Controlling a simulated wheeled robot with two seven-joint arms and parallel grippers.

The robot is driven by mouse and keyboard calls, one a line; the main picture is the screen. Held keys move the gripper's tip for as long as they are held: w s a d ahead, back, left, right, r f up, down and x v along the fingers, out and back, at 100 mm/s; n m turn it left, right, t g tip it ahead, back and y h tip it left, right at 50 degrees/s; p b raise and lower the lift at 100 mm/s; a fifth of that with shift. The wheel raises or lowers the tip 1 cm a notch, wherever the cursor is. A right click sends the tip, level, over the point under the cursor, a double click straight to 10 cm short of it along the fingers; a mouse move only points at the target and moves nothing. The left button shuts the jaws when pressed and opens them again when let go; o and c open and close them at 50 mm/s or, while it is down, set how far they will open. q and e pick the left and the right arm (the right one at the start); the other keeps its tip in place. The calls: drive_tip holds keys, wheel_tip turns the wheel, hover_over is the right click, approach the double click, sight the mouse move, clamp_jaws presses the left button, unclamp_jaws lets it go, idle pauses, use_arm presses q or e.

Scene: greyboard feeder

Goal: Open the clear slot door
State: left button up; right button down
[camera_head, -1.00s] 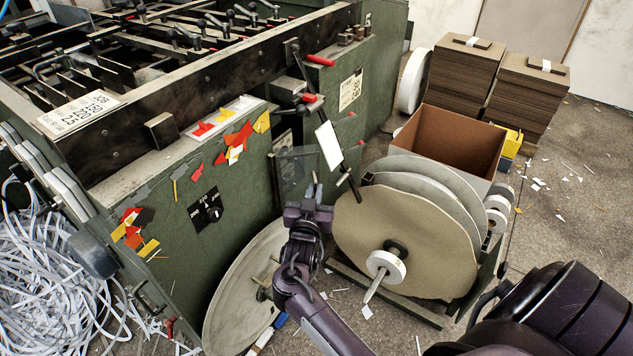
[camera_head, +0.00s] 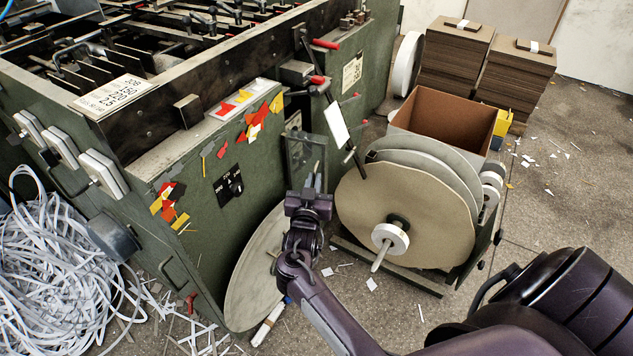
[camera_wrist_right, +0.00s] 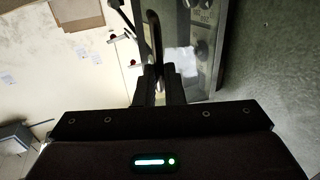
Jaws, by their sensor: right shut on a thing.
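The clear slot door (camera_head: 303,152) is a small see-through panel in a dark frame on the green side of the machine. My right gripper (camera_head: 313,183) is at its lower right part, with its fingers pointing up at it. In the right wrist view, the fingers of my right gripper (camera_wrist_right: 161,85) are shut on a thin upright edge or handle, which I take to be the door's. My left gripper is not in view.
A large disc reel (camera_head: 400,205) stands close to the right of my gripper, with an open brown box (camera_head: 445,115) behind it. A pale round disc (camera_head: 255,270) leans on the machine (camera_head: 190,245) at left. White strips (camera_head: 60,265) lie heaped at lower left.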

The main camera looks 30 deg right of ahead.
drive_tip(key=shift+w+a+r+y, duration=0.3)
drive_tip(key=shift+w+a+r, duration=0.05)
drive_tip(key=shift+w+a, duration=0.2)
drive_tip(key=c, duration=1.8)
unclamp_jaws()
drive_tip(key=shift+a, duration=0.1)
drive_tip(key=shift+c, duration=0.2)
drive_tip(key=shift+w+a+f, duration=0.1)
drive_tip(key=shift+w+f, duration=0.1)
drive_tip(key=shift+w, duration=0.1)
drive_tip(key=shift+s+d+f, duration=0.15)
drive_tip(key=shift+s+d, duration=0.1)
drive_tip(key=shift+d, duration=0.1)
